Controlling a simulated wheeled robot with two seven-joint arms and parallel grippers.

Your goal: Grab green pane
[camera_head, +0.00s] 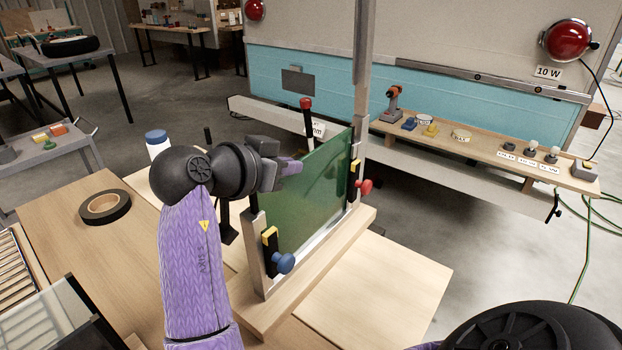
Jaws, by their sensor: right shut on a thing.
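The green pane (312,195) is a translucent green sheet standing upright in a wooden-based stand (318,270) with metal side uprights. My right gripper (289,172) is at the pane's upper left edge, shut on it. The fingertips are small in view and partly hidden by the wrist. A blue knob (284,263) with a yellow clip sits at the stand's near left, and a red knob (366,187) with a yellow clip at its right. The pane's lower edge is in the stand. My left gripper is not in view.
A black tape roll (105,207) lies on the wooden table at left. A blue-capped white jar (157,143) stands behind my wrist. A red-topped lever (306,104) rises behind the pane. A teal-and-cream camper panel (400,95) and a shelf of small parts (470,141) are beyond.

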